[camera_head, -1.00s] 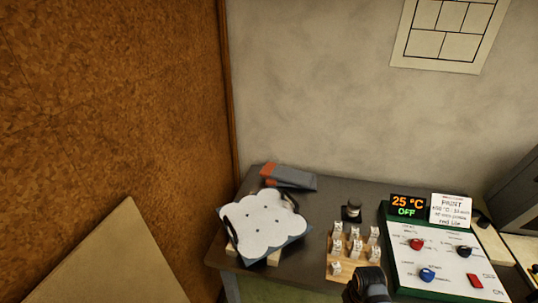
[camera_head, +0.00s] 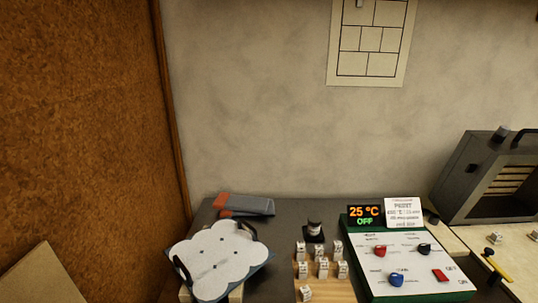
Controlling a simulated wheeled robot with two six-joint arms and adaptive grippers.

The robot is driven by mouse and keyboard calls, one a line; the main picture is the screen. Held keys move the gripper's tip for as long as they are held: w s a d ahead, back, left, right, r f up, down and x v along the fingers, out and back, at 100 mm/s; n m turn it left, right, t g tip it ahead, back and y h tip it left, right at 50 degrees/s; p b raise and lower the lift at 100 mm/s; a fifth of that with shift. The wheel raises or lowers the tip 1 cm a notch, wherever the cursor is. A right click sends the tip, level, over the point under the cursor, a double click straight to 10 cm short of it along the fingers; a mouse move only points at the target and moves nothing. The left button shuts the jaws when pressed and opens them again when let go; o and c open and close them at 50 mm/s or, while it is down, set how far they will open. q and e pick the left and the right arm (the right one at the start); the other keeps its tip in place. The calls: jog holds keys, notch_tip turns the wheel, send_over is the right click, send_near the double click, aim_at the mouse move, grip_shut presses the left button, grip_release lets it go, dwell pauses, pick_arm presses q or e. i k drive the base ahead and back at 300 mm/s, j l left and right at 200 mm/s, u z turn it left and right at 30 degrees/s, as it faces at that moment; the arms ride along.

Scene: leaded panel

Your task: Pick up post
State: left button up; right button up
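I cannot tell for sure which thing is the post. Several small white labelled pieces (camera_head: 323,268) stand on a wooden board (camera_head: 340,290) at the bottom middle. A small dark jar (camera_head: 315,229) with a pale label stands just behind them on the dark tabletop. A white scalloped plate (camera_head: 218,262) with small dark dots lies on a blue base with dark handles to the left. Neither of my grippers is in view.
A grey oven-like box (camera_head: 487,180) is at the far right. A grey-orange object (camera_head: 244,205) lies behind the plate.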

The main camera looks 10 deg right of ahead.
aim_at(496, 236)
jog(key=z, duration=2.15)
